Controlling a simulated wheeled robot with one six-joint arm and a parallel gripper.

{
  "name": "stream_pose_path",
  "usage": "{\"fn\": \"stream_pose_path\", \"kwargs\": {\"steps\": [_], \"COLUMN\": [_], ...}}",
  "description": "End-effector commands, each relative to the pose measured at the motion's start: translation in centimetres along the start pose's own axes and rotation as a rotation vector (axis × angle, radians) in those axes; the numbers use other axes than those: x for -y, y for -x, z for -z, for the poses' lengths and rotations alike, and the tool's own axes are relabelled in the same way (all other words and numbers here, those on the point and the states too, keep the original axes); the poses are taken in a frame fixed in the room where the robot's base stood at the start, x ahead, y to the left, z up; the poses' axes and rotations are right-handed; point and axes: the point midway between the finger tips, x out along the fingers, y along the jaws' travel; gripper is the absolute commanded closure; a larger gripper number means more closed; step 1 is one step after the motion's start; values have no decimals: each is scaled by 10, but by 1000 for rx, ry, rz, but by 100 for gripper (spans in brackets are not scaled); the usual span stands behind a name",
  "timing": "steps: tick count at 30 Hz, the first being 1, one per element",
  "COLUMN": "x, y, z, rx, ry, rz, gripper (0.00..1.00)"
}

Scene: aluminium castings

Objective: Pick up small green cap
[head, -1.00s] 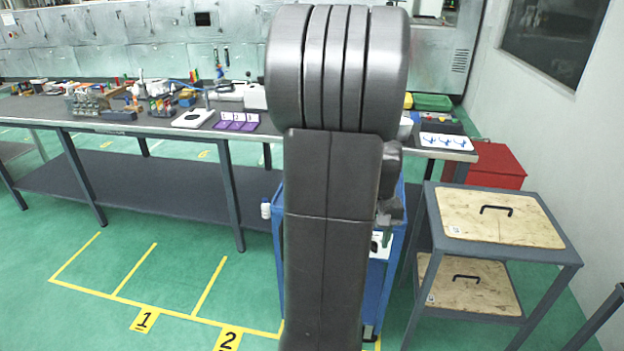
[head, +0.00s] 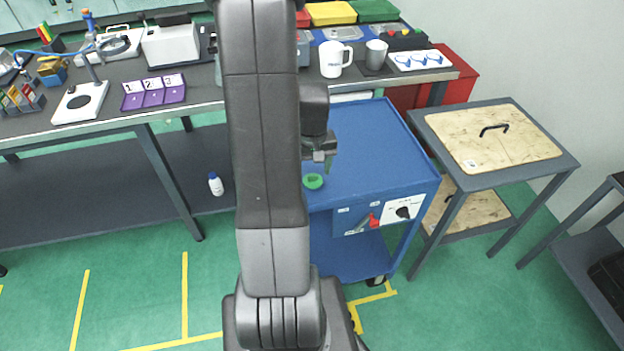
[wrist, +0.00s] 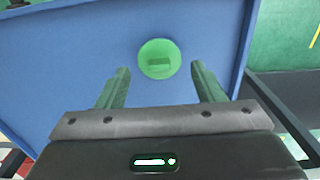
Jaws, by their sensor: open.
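The small green cap (head: 313,181) is round and lies on the blue cart top (head: 365,150) near its front edge, just right of my arm in the head view. In the wrist view the cap (wrist: 159,59) sits beyond the fingertips, roughly centred between them, with a rectangular mark in its middle. My gripper (wrist: 158,78) is open and empty, its two green-tinted fingers on either side. In the head view my gripper (head: 322,158) is small, partly hidden and just above the cap.
The cart's front has a panel with a red switch (head: 374,221) and a black knob. A workbench behind holds a white mug (head: 334,60), a grey cup (head: 376,54) and a purple numbered tray (head: 153,92). A table with a wooden board (head: 495,137) stands at right. Much of the cart top is clear.

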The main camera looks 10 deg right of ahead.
Motion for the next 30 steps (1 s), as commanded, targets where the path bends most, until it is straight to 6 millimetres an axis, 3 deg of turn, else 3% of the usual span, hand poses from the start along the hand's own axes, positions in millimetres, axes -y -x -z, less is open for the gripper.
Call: {"fn": "stream_pose_path", "kwargs": {"steps": [6, 16, 21, 30], "x": [1, 1, 1, 1], "y": [-24, -29, -28, -28], "z": [0, 0, 0, 0], "rx": [3, 0, 0, -1], "ry": [0, 0, 0, 0], "rz": [1, 0, 0, 0], "gripper": [38, 38, 72, 74]}}
